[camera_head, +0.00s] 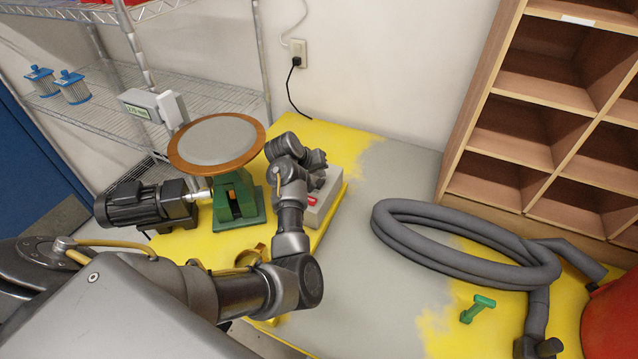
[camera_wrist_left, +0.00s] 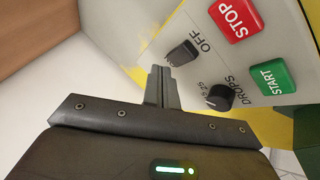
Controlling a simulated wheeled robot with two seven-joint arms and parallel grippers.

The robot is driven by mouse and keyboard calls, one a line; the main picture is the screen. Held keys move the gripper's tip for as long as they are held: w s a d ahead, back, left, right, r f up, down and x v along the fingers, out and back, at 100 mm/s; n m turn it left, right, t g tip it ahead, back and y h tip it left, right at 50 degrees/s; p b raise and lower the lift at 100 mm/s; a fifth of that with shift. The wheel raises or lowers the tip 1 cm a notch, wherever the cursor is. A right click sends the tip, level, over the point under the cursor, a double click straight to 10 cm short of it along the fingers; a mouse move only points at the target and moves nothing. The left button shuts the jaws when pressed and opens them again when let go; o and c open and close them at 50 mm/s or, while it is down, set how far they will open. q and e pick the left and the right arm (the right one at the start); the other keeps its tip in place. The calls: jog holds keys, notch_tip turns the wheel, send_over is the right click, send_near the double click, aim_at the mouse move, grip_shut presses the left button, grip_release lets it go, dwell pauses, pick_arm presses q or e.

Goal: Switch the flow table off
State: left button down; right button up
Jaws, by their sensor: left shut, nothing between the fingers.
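The flow table has a round orange-rimmed disc (camera_head: 186,151) on a green stand (camera_head: 238,199), with a dark motor (camera_head: 140,205) beside it. Its grey control box (camera_head: 323,202) stands to the right, partly hidden by my left arm. In the wrist view the panel shows a black switch (camera_wrist_left: 182,53) by the OFF label, a red STOP button (camera_wrist_left: 236,18), a green START button (camera_wrist_left: 271,78) and a black DROPS knob (camera_wrist_left: 220,96). My left gripper (camera_head: 318,162) is shut and empty at the box. Its fingertips (camera_wrist_left: 162,72) are right beside the switch; I cannot tell if they touch.
A coiled grey hose (camera_head: 455,262) and a green hammer-shaped piece (camera_head: 478,308) lie to the right on the grey and yellow floor. A wooden cubby shelf (camera_head: 487,150) stands at the right. A wire rack (camera_head: 215,95) with two blue-capped filters (camera_head: 73,88) stands at the left.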

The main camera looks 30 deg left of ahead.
aim_at(319, 182)
pick_arm(q)
jog(key=shift+r, duration=0.65)
jog(key=shift+w+a+r, duration=0.1)
jog(key=shift+w+r, duration=0.05)
jog(key=shift+r, duration=0.45)
jog(key=shift+w+r, duration=0.1)
jog(key=shift+r, duration=0.45)
